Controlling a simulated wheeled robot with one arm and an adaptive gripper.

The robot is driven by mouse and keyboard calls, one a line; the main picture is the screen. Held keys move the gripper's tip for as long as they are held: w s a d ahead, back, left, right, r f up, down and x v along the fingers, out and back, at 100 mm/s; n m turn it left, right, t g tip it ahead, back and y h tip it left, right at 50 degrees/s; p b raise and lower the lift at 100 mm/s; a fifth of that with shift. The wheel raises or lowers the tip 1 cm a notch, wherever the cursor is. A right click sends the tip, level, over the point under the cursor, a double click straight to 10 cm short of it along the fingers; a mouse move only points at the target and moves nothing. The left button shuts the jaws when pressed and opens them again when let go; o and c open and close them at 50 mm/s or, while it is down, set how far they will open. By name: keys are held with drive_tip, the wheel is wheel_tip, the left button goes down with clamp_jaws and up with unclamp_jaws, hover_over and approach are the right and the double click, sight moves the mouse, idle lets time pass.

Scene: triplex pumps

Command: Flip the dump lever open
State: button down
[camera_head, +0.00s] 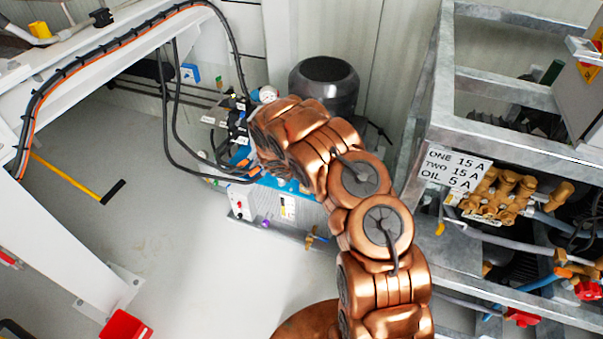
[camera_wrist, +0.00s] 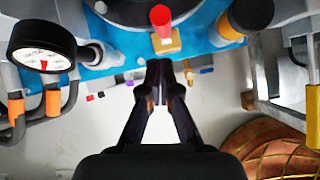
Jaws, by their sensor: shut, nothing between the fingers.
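My gripper (camera_wrist: 159,80) shows in the wrist view with its black fingers together and nothing between them. Just beyond the fingertips, a red cylindrical handle (camera_wrist: 161,20) stands on a brass block (camera_wrist: 168,44) at the edge of a blue unit (camera_wrist: 120,48). The fingertips look apart from the handle. It may be the dump lever, but no label shows. In the head view my arm reaches to the hydraulic unit at the back (camera_head: 290,185) and covers much of it. My fingertips and the red handle are not clear there.
A pressure gauge (camera_wrist: 43,48) and hoses stand left of my gripper in the wrist view. A black and orange cylinder (camera_wrist: 246,18) is to the right. A metal rack (camera_head: 430,130) with a brass valve block (camera_head: 505,190) stands right of my arm. Floor (camera_head: 185,250) is open at left.

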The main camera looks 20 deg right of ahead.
wheel_tip(320, 180, up, 9)
drive_tip(key=s+a, duration=0.1)
drive_tip(key=a, duration=0.1)
drive_tip(key=shift+s+a+r+p, duration=0.2)
drive_tip(key=shift+s+a+p, duration=0.15)
drive_tip(key=shift+p, duration=0.05)
idle(0.6)
